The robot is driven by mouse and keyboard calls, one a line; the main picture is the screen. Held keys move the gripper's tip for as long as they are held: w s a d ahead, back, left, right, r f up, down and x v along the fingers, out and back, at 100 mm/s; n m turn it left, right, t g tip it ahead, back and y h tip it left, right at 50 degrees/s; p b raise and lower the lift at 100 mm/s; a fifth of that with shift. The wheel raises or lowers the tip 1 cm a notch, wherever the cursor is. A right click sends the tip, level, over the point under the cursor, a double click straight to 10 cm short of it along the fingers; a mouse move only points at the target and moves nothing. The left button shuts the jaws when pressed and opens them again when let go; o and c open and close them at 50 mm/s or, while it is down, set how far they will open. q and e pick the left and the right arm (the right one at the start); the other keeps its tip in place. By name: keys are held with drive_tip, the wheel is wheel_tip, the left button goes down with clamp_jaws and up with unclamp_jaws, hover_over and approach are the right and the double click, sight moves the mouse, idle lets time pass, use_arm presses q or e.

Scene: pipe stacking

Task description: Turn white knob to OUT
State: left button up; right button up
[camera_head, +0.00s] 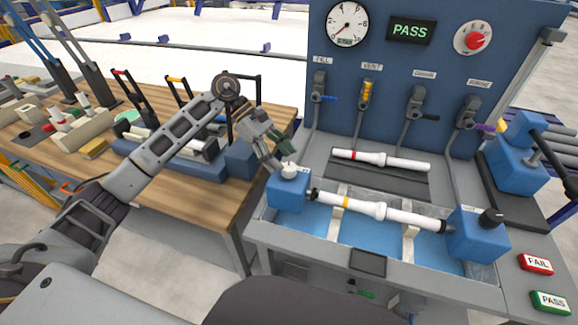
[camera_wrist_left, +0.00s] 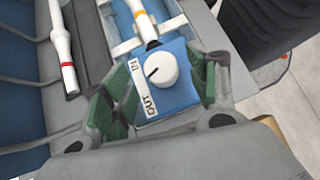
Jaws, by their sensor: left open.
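The white knob (camera_head: 289,170) sits on top of the blue block (camera_head: 287,195) at the left end of the water tray. In the left wrist view the white knob (camera_wrist_left: 163,69) has a dark pointer line at its left side, between the IN and OUT marks of the white label (camera_wrist_left: 141,88). My left gripper (camera_head: 279,157) is open just above the knob. In the left wrist view its green-padded fingers (camera_wrist_left: 160,88) stand on either side of the blue block, with the knob between them in the picture; contact cannot be told. My right gripper is not in view.
A white pipe (camera_head: 375,207) spans the tray between two blue blocks. Another white pipe (camera_head: 380,160) lies on the dark mat behind. The blue panel (camera_head: 430,70) stands at the back with valves, a gauge and a PASS display (camera_head: 411,31). A wooden bench (camera_head: 215,200) is on the left.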

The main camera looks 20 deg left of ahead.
sight(289, 166)
use_arm(q)
drive_tip(key=x, duration=0.3)
drive_tip(key=shift+s+d+f, duration=0.1)
drive_tip(key=shift+d+f, duration=0.2)
drive_tip(key=shift+f, duration=0.05)
drive_tip(key=shift+d+f, duration=0.1)
drive_tip(key=c, duration=1)
